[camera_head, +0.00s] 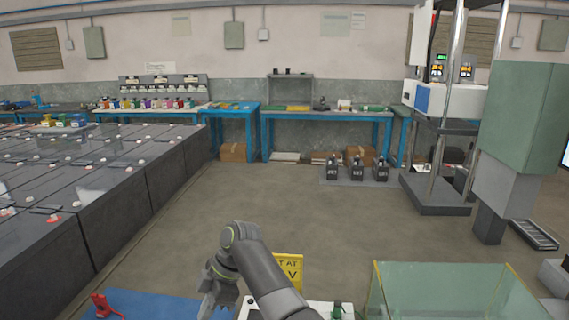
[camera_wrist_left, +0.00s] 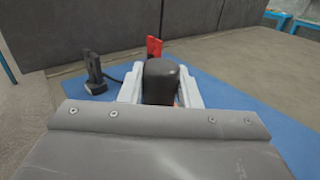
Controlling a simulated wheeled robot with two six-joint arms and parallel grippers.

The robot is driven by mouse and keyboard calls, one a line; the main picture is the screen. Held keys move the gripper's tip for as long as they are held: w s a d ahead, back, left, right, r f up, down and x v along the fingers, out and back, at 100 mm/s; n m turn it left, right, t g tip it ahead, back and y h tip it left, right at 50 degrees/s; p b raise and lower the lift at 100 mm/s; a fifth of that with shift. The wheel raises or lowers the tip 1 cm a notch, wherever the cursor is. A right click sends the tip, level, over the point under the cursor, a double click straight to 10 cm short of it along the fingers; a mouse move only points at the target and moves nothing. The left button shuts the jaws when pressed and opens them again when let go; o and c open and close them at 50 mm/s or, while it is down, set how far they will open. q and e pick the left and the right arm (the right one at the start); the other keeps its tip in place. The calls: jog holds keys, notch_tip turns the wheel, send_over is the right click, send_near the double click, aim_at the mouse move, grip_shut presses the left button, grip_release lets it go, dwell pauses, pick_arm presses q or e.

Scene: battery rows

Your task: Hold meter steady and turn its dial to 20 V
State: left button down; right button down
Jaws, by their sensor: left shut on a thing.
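My left gripper (camera_head: 208,298) is low over the right end of a blue mat in the head view. In the left wrist view its pale fingers (camera_wrist_left: 160,92) are shut on either side of a dark, rounded body, which looks like the meter (camera_wrist_left: 160,78). Its dial face and any reading are hidden in both views. A black clip (camera_wrist_left: 95,75) with a cable stands left of it on the mat, and a red clip (camera_wrist_left: 154,47) shows behind it. The red clip also shows in the head view (camera_head: 103,305). My right gripper is not in view.
The blue mat (camera_head: 150,303) lies at the bottom left. A yellow sign (camera_head: 291,266), partly covered by my arm, shows "T AT" and "V". A glass tank (camera_head: 440,290) stands at the lower right. Dark battery rows (camera_head: 90,215) fill the left.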

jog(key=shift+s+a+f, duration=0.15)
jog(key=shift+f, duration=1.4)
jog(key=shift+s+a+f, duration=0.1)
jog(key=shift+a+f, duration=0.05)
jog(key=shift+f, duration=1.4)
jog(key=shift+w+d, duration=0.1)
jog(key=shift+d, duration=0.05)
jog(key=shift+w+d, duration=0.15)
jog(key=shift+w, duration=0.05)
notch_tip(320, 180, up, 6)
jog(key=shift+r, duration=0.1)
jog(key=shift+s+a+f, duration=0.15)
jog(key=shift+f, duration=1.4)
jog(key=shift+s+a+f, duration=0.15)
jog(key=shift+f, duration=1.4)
